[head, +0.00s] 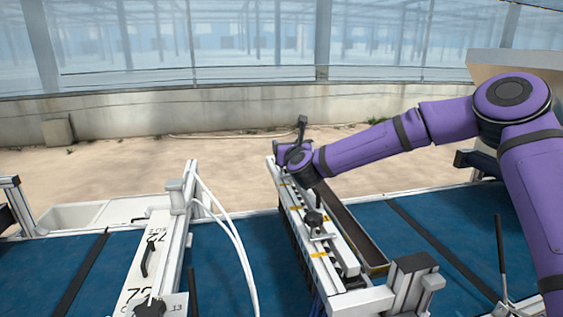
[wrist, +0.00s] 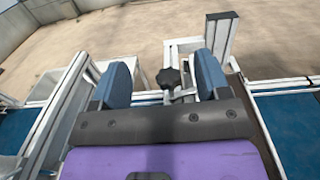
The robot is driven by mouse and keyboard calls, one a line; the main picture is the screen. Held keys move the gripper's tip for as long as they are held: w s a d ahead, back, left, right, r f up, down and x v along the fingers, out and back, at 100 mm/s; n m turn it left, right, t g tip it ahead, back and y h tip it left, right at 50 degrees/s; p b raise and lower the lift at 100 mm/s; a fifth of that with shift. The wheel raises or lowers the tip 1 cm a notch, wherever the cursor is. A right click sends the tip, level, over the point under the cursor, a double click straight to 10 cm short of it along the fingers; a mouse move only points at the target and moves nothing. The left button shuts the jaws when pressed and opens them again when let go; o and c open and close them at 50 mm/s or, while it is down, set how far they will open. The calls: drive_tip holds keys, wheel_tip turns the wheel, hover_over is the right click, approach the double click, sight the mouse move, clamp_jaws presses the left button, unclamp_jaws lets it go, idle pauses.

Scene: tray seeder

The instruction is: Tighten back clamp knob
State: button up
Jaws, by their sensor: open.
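The back clamp knob (wrist: 170,78) is black and lobed. In the wrist view it shows between the two blue finger pads of my gripper (wrist: 163,68), closer to the right pad. Clear gaps show on both sides, so the pads look apart from it. My gripper is open. In the head view my gripper (head: 284,153) is at the far end of the seeder's metal rail (head: 345,262), and the arm hides the back knob there.
Another black knob (head: 314,218) sits midway along the rail. White hoses (head: 232,235) and a white numbered panel (head: 140,270) lie left. The blue belt (head: 245,240) runs beneath the rail.

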wheel_tip(320, 180, down, 8)
drive_tip(key=shift+r, duration=0.2)
drive_tip(key=x, duration=0.7)
drive_tip(key=shift+w+a+f, duration=0.1)
drive_tip(key=shift+w+f, duration=0.05)
drive_tip(key=shift+w, duration=0.1)
drive_tip(key=shift+c, duration=0.2)
